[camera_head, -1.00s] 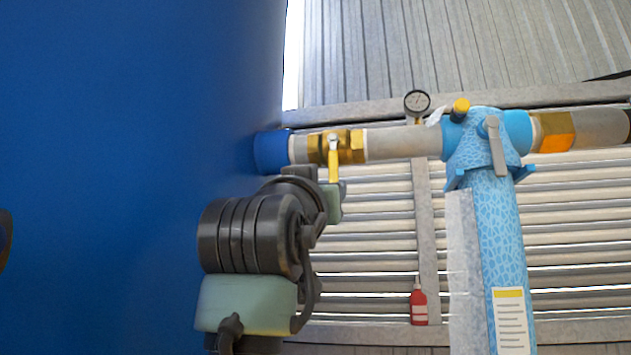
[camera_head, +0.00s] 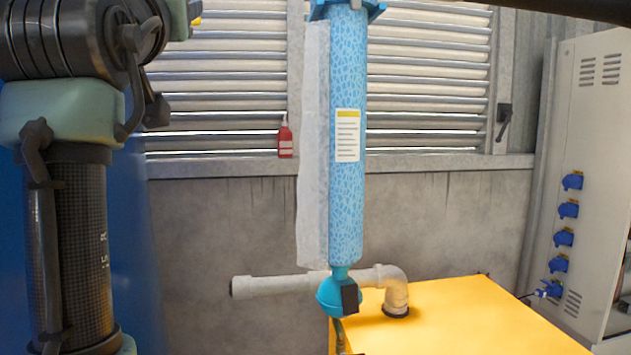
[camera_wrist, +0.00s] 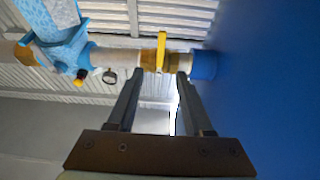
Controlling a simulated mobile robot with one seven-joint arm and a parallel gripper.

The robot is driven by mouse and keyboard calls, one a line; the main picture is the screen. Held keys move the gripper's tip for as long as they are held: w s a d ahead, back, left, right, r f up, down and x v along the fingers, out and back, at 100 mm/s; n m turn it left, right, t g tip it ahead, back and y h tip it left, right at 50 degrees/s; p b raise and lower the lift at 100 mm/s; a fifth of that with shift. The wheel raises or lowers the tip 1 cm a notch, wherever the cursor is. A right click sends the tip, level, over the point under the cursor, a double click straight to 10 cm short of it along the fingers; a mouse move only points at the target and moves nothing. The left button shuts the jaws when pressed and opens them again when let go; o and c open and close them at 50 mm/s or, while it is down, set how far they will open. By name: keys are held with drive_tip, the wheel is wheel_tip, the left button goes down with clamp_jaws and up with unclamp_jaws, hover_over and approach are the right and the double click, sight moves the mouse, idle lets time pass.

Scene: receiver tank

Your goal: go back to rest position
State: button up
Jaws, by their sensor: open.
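My gripper (camera_wrist: 158,82) shows in the wrist view with its two dark fingers apart and nothing between them. Past the fingertips is a brass valve with a yellow handle (camera_wrist: 161,50) on a grey pipe, which meets a blue fitting (camera_wrist: 204,65) at the blue tank wall (camera_wrist: 270,80). The gap between fingertips and valve is hard to judge. In the head view my arm fills the left side and my gripper is out of frame. Only a small bit of yellow, probably the handle, shows beside the arm at the top.
A light-blue patterned filter column (camera_head: 346,200) hangs in the middle of the head view, above a yellow cabinet (camera_head: 450,315) with a grey elbow pipe (camera_head: 395,290). A red bottle (camera_head: 285,140) stands on the ledge. A grey cabinet with blue sockets (camera_head: 590,190) is at the right.

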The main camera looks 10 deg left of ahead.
drive_tip(key=s+d+f+m+t+h, duration=0.1)
drive_tip(key=s+d+f+t+h, duration=0.1)
drive_tip(key=s+d+f, duration=0.2)
drive_tip(key=s+d+f+m+t+h, duration=0.1)
drive_tip(key=s+d+f+h, duration=0.1)
drive_tip(key=s+d+f, duration=0.2)
drive_tip(key=s+d+f+t+h, duration=0.1)
drive_tip(key=s+d+f, duration=0.3)
drive_tip(key=s+d, duration=0.5)
drive_tip(key=d+t, duration=0.1)
drive_tip(key=d, duration=0.4)
drive_tip(key=shift+s+m+t+h, duration=0.25)
drive_tip(key=shift+m+t+h, duration=0.05)
drive_tip(key=shift+m+h, duration=0.1)
drive_tip(key=shift+d+f, duration=0.1)
drive_tip(key=shift+f, duration=0.1)
